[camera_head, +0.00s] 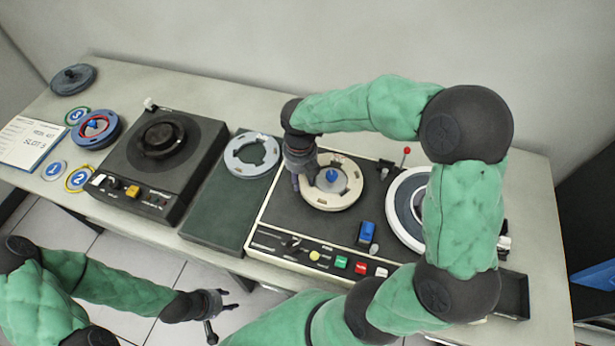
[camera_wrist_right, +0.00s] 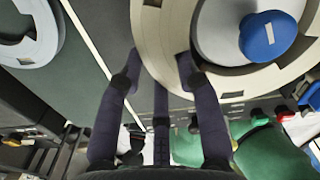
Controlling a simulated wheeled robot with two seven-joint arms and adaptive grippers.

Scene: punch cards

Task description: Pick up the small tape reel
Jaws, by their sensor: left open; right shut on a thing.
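A small cream tape reel (camera_head: 347,197) lies over the left spindle of the tape deck, around a grey hub with a blue knob (camera_head: 332,175). My right gripper (camera_head: 308,183) is shut on its left rim. In the right wrist view the fingers (camera_wrist_right: 158,72) straddle the rim of the cream reel (camera_wrist_right: 166,32), with the blue knob (camera_wrist_right: 268,36) at upper right. Whether the reel is lifted off the deck I cannot tell. My left gripper (camera_head: 227,298) is open and empty, in front of the table edge.
The tape deck (camera_head: 262,215) bears a larger white reel (camera_head: 398,215), partly behind my right arm. A pale grey reel (camera_head: 235,164) lies on a dark green mat (camera_head: 215,222). Further left are a black player (camera_head: 190,170), a blue reel (camera_head: 79,131), numbered discs and a card (camera_head: 40,132).

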